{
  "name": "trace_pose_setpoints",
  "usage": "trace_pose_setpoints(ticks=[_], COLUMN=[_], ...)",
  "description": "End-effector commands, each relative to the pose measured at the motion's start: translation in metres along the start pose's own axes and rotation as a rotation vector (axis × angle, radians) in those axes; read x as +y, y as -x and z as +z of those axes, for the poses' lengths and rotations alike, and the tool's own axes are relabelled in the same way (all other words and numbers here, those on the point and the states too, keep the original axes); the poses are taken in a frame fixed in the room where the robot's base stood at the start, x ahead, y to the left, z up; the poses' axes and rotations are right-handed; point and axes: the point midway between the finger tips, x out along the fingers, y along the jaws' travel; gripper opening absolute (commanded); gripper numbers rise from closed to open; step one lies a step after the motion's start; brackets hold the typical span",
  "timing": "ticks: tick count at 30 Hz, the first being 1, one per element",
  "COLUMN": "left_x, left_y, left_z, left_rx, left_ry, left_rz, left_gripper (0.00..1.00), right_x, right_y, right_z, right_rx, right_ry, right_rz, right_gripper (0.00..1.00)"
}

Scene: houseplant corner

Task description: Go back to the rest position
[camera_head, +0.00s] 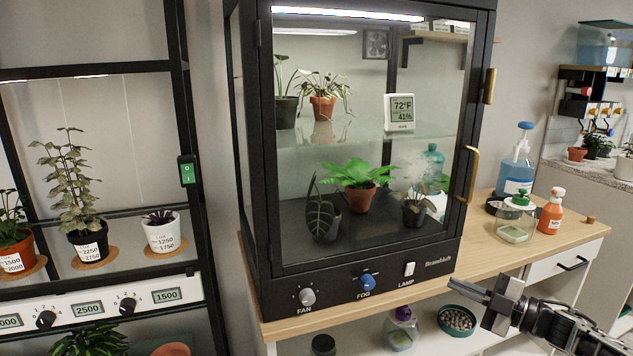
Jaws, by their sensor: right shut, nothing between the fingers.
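My right gripper (466,290) shows at the lower right, with its arm coming in from the bottom right corner. Its fingers are shut with nothing between them and point left toward the lower front of the black glass cabinet (355,272). In the picture the fingertips lie right of the white lamp switch (409,269) and below the brass door handle (470,174). They appear apart from the cabinet. My left gripper is not in view.
The cabinet stands on a wooden bench (485,262), its glass front appearing closed. A blue-capped bottle (518,165), a glass jar (514,220) and an orange spray bottle (551,212) stand at right. A bowl of pebbles (457,320) sits below. A plant shelf (100,280) is at left.

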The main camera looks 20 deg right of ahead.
Motion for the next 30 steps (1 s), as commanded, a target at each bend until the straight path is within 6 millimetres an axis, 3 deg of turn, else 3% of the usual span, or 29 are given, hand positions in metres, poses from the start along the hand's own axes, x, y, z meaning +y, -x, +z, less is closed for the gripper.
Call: trace_pose_setpoints(ticks=[1, 6, 9, 13, 16, 21, 30], left_x=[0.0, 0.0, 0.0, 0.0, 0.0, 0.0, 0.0], left_y=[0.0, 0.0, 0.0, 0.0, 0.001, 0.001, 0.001], left_z=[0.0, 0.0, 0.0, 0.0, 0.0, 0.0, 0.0], left_rx=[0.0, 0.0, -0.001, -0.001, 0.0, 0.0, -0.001], left_ry=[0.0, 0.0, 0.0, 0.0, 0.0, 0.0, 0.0], left_rz=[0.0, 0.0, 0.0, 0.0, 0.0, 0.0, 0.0], left_gripper=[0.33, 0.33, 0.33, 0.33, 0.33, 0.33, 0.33], right_x=[-0.044, -0.163, -0.229, -0.296, -0.325, -0.341, -0.343], right_y=[-0.015, -0.044, -0.048, -0.036, -0.018, 0.006, 0.011], right_z=[-0.008, -0.047, -0.085, -0.144, -0.185, -0.222, -0.228], right_rx=[-0.015, -0.133, -0.24, -0.42, -0.564, -0.712, -0.743], right_ry=[-0.077, -0.328, -0.503, -0.753, -0.922, -1.078, -1.105], right_rz=[0.001, 0.021, 0.027, 0.025, 0.014, -0.007, -0.016], right_gripper=[0.0, 0.0, 0.0, 0.0, 0.0, 0.0, 0.0])
